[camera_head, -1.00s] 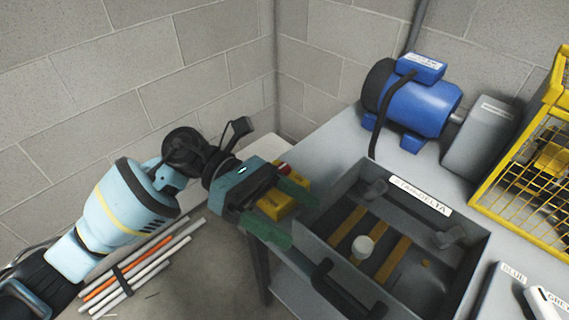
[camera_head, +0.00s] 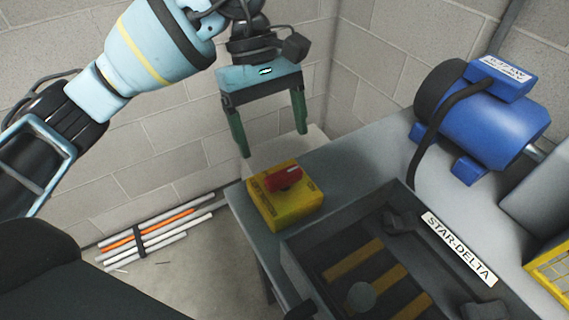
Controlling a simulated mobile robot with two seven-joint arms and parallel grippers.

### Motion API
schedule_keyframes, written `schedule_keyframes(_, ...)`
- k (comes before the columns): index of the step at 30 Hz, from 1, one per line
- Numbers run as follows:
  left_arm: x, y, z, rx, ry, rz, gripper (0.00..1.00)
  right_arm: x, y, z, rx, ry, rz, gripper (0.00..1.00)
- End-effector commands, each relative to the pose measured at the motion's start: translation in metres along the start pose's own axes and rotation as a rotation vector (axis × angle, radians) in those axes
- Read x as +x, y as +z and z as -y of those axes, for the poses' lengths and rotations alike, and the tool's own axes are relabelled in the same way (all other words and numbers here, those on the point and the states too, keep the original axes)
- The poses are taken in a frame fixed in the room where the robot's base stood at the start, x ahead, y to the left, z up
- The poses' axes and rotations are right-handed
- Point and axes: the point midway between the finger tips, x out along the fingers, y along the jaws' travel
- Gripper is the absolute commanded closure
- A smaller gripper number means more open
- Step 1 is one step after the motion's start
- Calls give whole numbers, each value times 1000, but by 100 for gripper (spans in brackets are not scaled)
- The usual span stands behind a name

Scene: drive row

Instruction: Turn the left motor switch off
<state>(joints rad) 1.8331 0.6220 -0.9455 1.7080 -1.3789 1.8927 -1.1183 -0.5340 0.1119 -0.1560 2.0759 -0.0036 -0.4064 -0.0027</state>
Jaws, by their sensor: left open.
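The motor switch is a yellow box (camera_head: 290,211) with a red rotary handle (camera_head: 284,178) on top. It sits at the left end of the grey bench, left of the open box labelled STAR-DELTA. My left gripper (camera_head: 273,144) is open and empty, with its two green fingers pointing down. In the picture it is just above and behind the switch, apart from it. The handle is fully visible. My right gripper is not in view.
A blue motor (camera_head: 482,118) with a black cable stands on the bench (camera_head: 345,165) at the right. The dark STAR-DELTA box (camera_head: 298,257) is beside the switch. A yellow cage (camera_head: 552,277) shows at the right edge. Several rods (camera_head: 160,232) lie on the floor at left.

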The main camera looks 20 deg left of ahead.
Motion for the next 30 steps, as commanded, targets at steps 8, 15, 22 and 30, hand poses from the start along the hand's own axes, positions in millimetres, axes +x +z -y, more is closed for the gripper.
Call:
schedule_keyframes(8,42,0,1,1,-3,3,18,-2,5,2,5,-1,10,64)
schedule_keyframes(15,66,1,1,1,-1,2,18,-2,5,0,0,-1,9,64)
schedule_keyframes(22,72,1,0,1,0,1,18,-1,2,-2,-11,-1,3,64)
schedule_keyframes(30,71,1,0,1,0,2,36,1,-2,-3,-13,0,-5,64)
